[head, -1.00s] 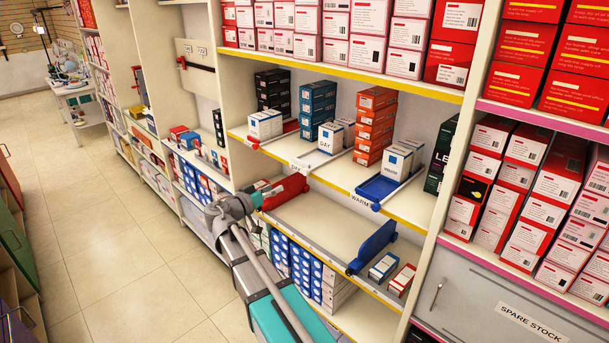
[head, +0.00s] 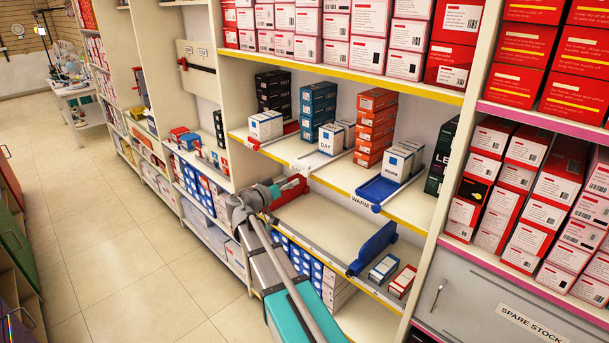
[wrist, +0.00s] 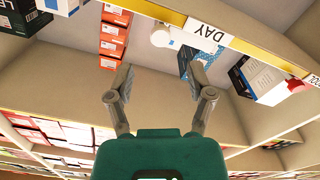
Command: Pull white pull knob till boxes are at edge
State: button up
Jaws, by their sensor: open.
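The white pull knob (head: 296,168) is at the shelf's front edge beside the DAY label, at the front of a white slide (head: 314,160). In the wrist view the white knob (wrist: 160,37) lies beyond my fingertips, roughly centred between them and not touching. White-and-blue DAY boxes (head: 329,139) stand on the slide, back from the shelf edge. My gripper (wrist: 160,76) is open and empty. In the head view my gripper (head: 284,184) is below and in front of the DAY shelf edge; its fingers are hard to make out there.
A red knob (head: 254,144) is to the left and a blue WARM slide (head: 377,188) to the right. Orange boxes (head: 375,126) stand between DAY and WARM. A red divider (head: 291,192) and a blue divider (head: 373,246) are on the lower shelf. The aisle floor is clear.

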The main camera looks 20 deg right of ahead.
aim_at(305, 174)
jog(key=x, duration=0.7)
jog(key=shift+d, duration=0.2)
jog(key=shift+c, duration=0.2)
jog(key=shift+f, duration=0.1)
grip_shut()
